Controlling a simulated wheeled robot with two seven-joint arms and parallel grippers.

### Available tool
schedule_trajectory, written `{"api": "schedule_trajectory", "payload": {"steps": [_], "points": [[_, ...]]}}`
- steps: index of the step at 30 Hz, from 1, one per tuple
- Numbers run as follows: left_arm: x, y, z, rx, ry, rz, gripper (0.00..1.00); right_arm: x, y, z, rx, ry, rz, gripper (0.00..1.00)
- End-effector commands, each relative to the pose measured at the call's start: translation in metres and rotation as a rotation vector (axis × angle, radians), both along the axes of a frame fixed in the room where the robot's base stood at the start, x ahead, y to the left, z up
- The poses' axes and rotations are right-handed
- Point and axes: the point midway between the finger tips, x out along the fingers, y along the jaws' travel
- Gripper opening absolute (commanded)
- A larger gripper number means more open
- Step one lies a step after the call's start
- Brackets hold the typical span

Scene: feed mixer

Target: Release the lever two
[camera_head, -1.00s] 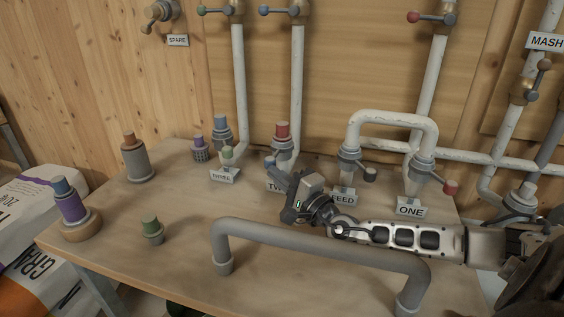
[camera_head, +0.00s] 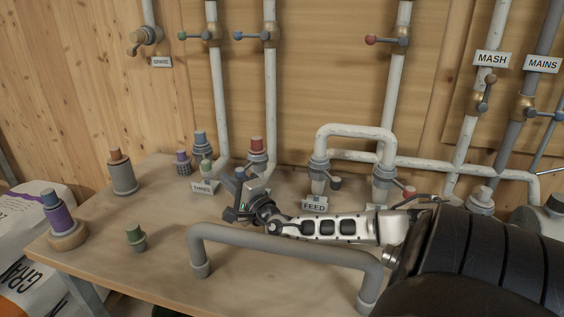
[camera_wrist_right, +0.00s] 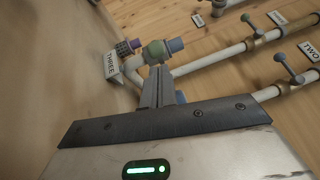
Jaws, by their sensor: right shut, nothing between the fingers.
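The lever two station stands at the table's back, its red-capped fitting (camera_head: 257,150) upright. A blue knob (camera_head: 240,172), seemingly the lever's end, shows just above my right gripper (camera_head: 239,187). The TWO label is hidden behind that gripper. My left gripper is not in view.
A grey rail (camera_head: 285,243) runs along the table's front, below my right forearm. The THREE label (camera_head: 203,187) and its blue-capped fitting (camera_head: 200,141) are to the left. The FEED label (camera_head: 314,204) is to the right.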

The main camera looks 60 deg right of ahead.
Motion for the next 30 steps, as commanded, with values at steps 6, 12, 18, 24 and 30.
{"api": "schedule_trajectory", "payload": {"steps": [6,12,18,24,30], "points": [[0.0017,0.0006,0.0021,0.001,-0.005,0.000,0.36,0.0002,0.0004,0.0000,0.000,0.000,0.001,0.00],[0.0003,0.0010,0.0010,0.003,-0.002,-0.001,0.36,0.0001,0.0004,0.0000,0.000,0.000,0.001,0.00],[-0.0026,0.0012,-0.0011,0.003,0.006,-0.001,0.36,0.0001,0.0004,0.0000,0.000,0.000,0.001,0.00],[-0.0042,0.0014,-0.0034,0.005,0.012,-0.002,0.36,0.0001,0.0004,0.0000,0.000,0.000,0.001,0.00],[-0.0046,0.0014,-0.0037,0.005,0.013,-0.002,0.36,0.0001,0.0003,0.0007,-0.001,0.000,0.001,0.00]]}}
